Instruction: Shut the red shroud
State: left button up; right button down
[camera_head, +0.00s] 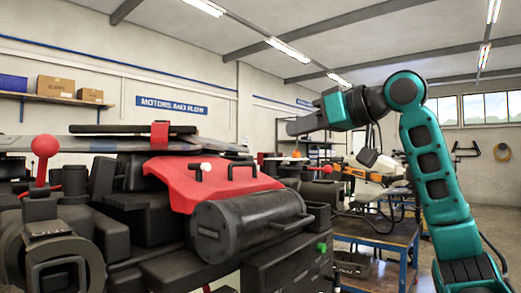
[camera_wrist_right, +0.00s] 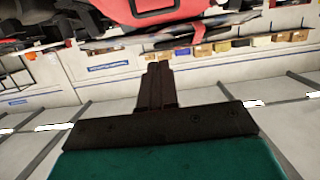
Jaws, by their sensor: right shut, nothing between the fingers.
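The red shroud (camera_head: 212,184) slopes over the drone body, behind a black ribbed cylinder (camera_head: 250,219). It has a black handle (camera_head: 243,168) on its top; I cannot tell how far open it stands. A red part, likely the shroud, shows upside down at the top of the right wrist view (camera_wrist_right: 140,12). My right gripper (camera_head: 291,127) is up in the air to the right of the shroud and above it, apart from it. Its fingers (camera_wrist_right: 158,68) are together and empty. My left gripper is not in view.
A red ball knob (camera_head: 45,146) on a stem stands at the left. A blue workbench (camera_head: 375,234) with an orange and grey device (camera_head: 365,174) stands behind at the right. A wall shelf (camera_head: 60,99) holds boxes. The air between my right gripper and the shroud looks clear.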

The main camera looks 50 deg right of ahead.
jog(key=p, duration=0.2)
send_over(253, 185)
jog(key=s, duration=0.1)
notch_tip(253, 185, down, 4)
jog(key=shift+d+f, duration=0.1)
jog(key=shift+d, duration=0.05)
jog(key=shift+w+f, duration=0.4)
jog(key=shift+f, duration=0.2)
notch_tip(253, 185, down, 2)
jog(key=b, duration=0.3)
jog(key=shift+w+f+t, duration=0.15)
jog(key=shift+f+t, duration=0.1)
jog(key=shift+t, duration=0.05)
jog(key=shift+r, duration=0.1)
